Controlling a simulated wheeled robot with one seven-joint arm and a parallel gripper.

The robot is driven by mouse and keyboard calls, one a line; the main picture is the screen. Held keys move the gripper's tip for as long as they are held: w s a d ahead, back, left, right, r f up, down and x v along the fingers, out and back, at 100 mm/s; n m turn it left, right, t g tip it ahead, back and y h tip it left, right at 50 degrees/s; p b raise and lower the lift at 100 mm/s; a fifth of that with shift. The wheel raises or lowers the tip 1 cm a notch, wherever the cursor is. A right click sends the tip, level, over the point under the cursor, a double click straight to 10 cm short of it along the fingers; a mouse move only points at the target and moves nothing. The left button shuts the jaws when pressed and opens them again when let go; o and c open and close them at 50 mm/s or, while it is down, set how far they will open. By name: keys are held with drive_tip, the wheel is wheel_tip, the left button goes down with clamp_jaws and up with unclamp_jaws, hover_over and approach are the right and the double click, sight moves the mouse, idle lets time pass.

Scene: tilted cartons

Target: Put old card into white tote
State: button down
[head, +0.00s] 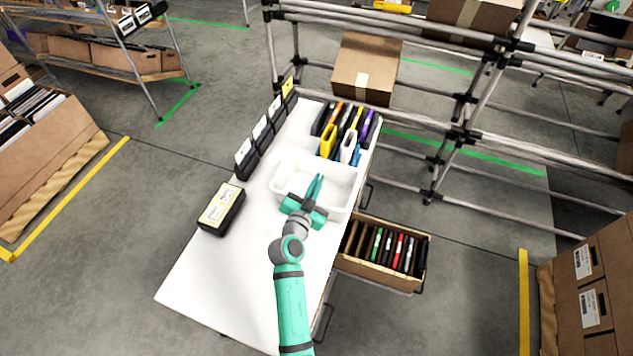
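The white tote (343,173) stands on the white table, left of the middle of its right edge. My gripper (316,183) is over the tote, with its teal fingers pointing into it and hiding part of its inside. The fingers look close together; I cannot tell whether they are open or shut, and no card shows between them. Several white cards (261,127) and a yellow card (287,86) stand in black holders along the table's left edge. I cannot tell which is the old card.
A black box with a pale label (221,206) lies at the table's left edge. Several coloured files (348,145) stand behind the tote. A carton of folders (378,275) sits right of the table. The white table's (200,278) front left is clear. Pipe racks stand behind.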

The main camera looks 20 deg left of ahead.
drive_tip(key=shift+s+a+f, duration=0.15)
drive_tip(key=shift+s+a, duration=0.05)
drive_tip(key=shift+a, duration=0.3)
drive_tip(key=shift+d+f, duration=0.1)
drive_tip(key=shift+f, duration=0.1)
drive_tip(key=shift+d+f, duration=0.1)
drive_tip(key=shift+f, duration=0.1)
drive_tip(key=c, duration=2)
unclamp_jaws()
drive_tip(key=shift+w+f, duration=0.1)
drive_tip(key=shift+c, duration=0.2)
drive_tip(key=shift+r, duration=0.5)
drive_tip(key=s+r, duration=0.2)
drive_tip(key=s, duration=1)
drive_tip(key=shift+d, duration=0.15)
